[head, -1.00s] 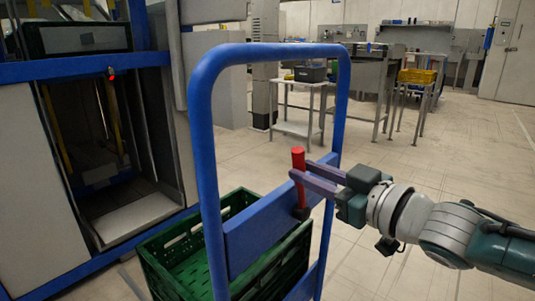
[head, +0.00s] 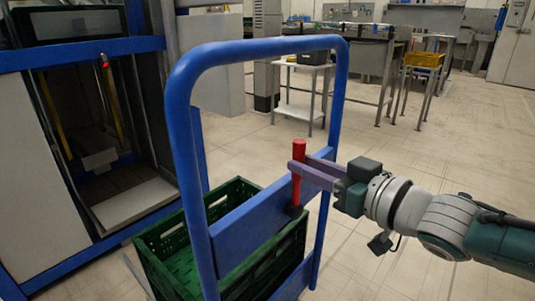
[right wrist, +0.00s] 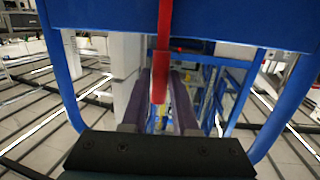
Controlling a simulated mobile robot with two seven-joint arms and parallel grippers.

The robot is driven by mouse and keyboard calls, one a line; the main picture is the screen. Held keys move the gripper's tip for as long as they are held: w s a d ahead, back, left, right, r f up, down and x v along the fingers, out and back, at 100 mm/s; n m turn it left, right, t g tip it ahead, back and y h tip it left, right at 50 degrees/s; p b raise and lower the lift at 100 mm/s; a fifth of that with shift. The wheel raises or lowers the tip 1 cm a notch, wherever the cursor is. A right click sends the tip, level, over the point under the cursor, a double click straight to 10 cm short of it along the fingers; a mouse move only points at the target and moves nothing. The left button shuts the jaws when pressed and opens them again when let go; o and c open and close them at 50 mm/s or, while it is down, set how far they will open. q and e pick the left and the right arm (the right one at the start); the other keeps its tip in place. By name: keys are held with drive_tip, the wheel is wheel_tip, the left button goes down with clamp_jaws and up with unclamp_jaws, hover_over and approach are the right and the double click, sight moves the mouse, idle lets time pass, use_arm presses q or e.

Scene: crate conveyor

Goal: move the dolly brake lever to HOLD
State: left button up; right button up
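The dolly (head: 255,225) has a tall blue tube handle and a blue cross panel. The red brake lever (head: 299,152) stands nearly upright at the panel, its dark base near the panel's right part. My right gripper (head: 303,170) reaches in from the right, its two purple fingers closed around the lever's upper part. No HOLD marking is readable. My left gripper is not in view.
A green crate (head: 160,245) stands behind the dolly's handle. A blue-framed machine (head: 45,190) with an open bay is at the left. Small tables and a yellow bin (head: 423,60) stand at the back. The floor at the right is clear.

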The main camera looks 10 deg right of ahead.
drive_tip(key=o, duration=0.5)
drive_tip(key=shift+c, duration=0.2)
drive_tip(key=p+v, duration=0.4)
drive_tip(key=v, duration=0.6)
drive_tip(key=shift+w+r+p, duration=0.1)
drive_tip(key=shift+p, duration=0.2)
